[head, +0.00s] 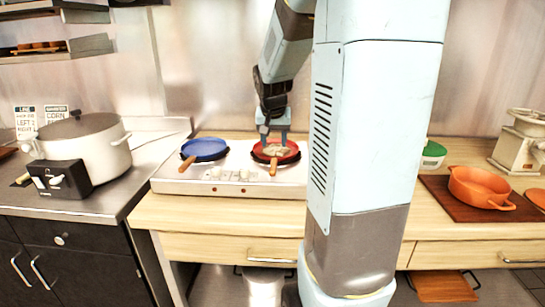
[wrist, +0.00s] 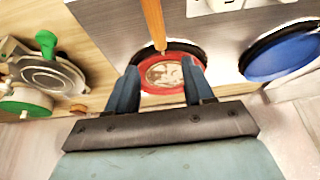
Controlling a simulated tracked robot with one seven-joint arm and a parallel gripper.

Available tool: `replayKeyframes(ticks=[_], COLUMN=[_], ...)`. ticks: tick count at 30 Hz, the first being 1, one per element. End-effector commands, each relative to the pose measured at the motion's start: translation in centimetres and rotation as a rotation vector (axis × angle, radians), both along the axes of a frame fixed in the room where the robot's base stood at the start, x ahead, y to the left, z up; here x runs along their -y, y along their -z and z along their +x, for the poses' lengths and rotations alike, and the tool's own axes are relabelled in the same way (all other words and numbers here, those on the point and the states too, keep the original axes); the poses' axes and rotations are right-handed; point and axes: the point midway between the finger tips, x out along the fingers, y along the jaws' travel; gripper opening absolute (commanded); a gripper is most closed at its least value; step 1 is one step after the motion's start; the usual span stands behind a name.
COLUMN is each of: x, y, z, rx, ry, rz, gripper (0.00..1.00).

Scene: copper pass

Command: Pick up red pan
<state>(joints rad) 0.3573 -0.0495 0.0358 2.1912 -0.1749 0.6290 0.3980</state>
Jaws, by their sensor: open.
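The red pan (head: 290,153) sits on the right burner of the white stove, with its wooden handle (head: 273,168) pointing toward the front. Something pale and round lies inside it. My gripper (head: 273,138) is above the pan, pointing down, with its fingers open. In the wrist view the red pan (wrist: 171,90) shows between and beyond the two open fingers (wrist: 157,85), and its handle runs to the top of the picture. Nothing is held. Whether the fingertips touch the pan is unclear.
A blue pan (head: 205,149) stands on the left burner of the stove (head: 233,186). A large white pot (head: 85,142) is on the left counter. An orange pan (head: 481,187) lies on a brown board at right. A green-lidded container (head: 433,153) stands right of my arm.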

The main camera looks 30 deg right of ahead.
Motion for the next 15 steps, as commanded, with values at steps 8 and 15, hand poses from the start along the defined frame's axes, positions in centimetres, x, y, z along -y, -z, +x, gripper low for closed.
replayKeyframes(ticks=[8, 15], x=[0.7, 1.0], y=[3.2, 4.6], z=[1.1, 1.5], rx=[0.0, -0.002], ry=[0.0, -0.001], rz=[0.0, 0.001], gripper=[0.52, 0.52])
